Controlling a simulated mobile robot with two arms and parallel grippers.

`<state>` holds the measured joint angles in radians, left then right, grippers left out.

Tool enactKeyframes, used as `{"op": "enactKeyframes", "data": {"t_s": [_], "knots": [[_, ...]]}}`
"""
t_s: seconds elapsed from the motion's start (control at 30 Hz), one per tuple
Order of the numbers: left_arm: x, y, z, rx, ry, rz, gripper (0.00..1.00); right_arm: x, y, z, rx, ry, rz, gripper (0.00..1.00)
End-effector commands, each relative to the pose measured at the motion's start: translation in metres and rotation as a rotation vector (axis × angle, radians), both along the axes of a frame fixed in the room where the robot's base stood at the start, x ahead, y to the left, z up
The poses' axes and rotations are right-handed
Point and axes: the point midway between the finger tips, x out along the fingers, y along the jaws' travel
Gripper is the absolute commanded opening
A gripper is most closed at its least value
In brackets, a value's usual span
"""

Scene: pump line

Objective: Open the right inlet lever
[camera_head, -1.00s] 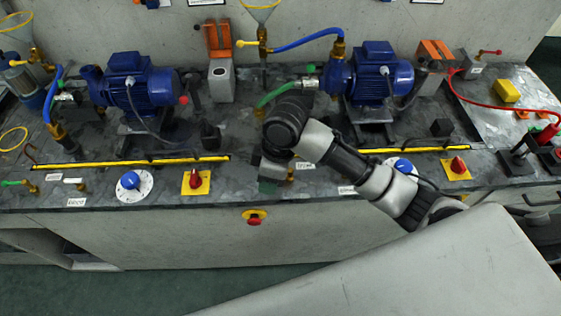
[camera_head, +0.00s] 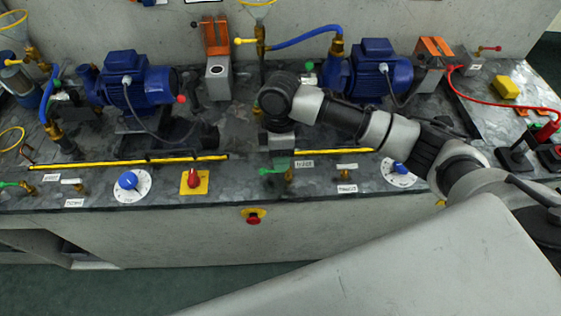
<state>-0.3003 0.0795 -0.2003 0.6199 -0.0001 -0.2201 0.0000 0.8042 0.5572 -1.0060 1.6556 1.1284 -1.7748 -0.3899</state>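A small green-handled lever (camera_head: 272,171) on a brass valve (camera_head: 289,174) is at the front middle of the bench. Its handle points left from the valve. A white label (camera_head: 304,164) is beside it, too small to read surely. I take this for the right inlet lever. My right gripper (camera_head: 278,146) points down just behind the green handle and appears apart from it. The wrist above hides most of the gripper, so its fingers cannot be made out. My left gripper is not in view.
Blue pumps stand at left (camera_head: 133,85) and right (camera_head: 374,73). A red knob (camera_head: 194,179) on a yellow plate and a blue dial (camera_head: 128,181) are left of the lever. Another small valve (camera_head: 345,173) is to its right. A red stop button (camera_head: 254,217) is on the front panel.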

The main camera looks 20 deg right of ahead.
Motion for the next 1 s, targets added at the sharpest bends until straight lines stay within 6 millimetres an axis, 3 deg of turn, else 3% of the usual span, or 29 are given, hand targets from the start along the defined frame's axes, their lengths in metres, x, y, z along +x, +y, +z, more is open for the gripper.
{"op": "enactKeyframes", "data": {"t_s": [0.2,0.53,0.8,1.0], "knots": [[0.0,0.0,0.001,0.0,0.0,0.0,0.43,-0.005,0.002,-0.024,-0.001,0.001,-0.001,0.36],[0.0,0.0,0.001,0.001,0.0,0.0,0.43,-0.005,0.002,-0.028,0.001,-0.001,0.0,0.36],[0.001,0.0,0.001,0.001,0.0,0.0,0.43,-0.005,0.002,-0.028,0.001,-0.001,0.0,0.0],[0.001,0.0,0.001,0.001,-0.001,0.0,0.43,-0.005,0.002,-0.028,0.001,-0.001,0.0,0.0]]}}
